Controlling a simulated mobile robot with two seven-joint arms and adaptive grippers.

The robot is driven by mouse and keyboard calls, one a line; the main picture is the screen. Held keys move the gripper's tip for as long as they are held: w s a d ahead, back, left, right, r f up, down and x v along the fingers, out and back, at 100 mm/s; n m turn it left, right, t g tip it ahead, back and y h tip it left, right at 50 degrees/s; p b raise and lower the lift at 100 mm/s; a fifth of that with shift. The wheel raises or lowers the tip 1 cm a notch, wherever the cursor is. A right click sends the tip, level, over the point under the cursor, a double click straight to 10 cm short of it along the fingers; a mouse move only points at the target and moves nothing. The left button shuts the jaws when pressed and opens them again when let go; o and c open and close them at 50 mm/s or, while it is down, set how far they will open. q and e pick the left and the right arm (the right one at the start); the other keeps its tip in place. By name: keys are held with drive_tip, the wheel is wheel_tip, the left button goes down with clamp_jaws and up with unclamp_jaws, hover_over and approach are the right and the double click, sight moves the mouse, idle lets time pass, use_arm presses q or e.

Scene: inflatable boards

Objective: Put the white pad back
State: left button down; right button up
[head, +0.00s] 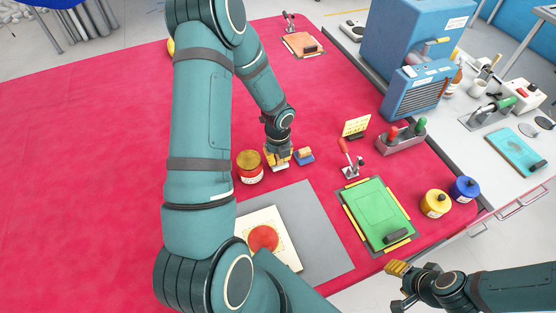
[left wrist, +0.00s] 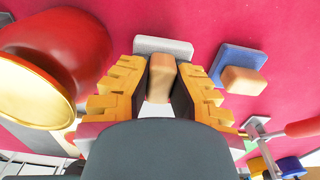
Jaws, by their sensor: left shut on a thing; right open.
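The white pad (left wrist: 150,45) with its tan wooden handle (left wrist: 161,82) is between the fingers of my left gripper (left wrist: 160,88), which is shut on the handle. In the head view the white pad (head: 281,168) shows just below my left gripper (head: 279,157), low over the red table; I cannot tell whether it touches the cloth. A blue pad with a tan handle (head: 304,156) lies close to its right, and also shows in the left wrist view (left wrist: 240,63). My right gripper (head: 400,283) is open and empty, off the table's front right edge.
A grey mat (head: 318,228) holds a white board with a red disc (head: 263,238). A green board (head: 375,212) and a red-handled clamp (head: 350,165) are to the right. The cloth at left is clear.

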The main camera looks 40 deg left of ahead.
use_arm(q)
drive_tip(key=shift+f, duration=0.8)
drive_tip(key=shift+r, duration=0.1)
drive_tip(key=c, duration=1.3)
unclamp_jaws()
drive_tip(key=shift+f, duration=0.2)
drive_tip(key=shift+o, duration=1.4)
drive_tip(key=shift+r, duration=0.15)
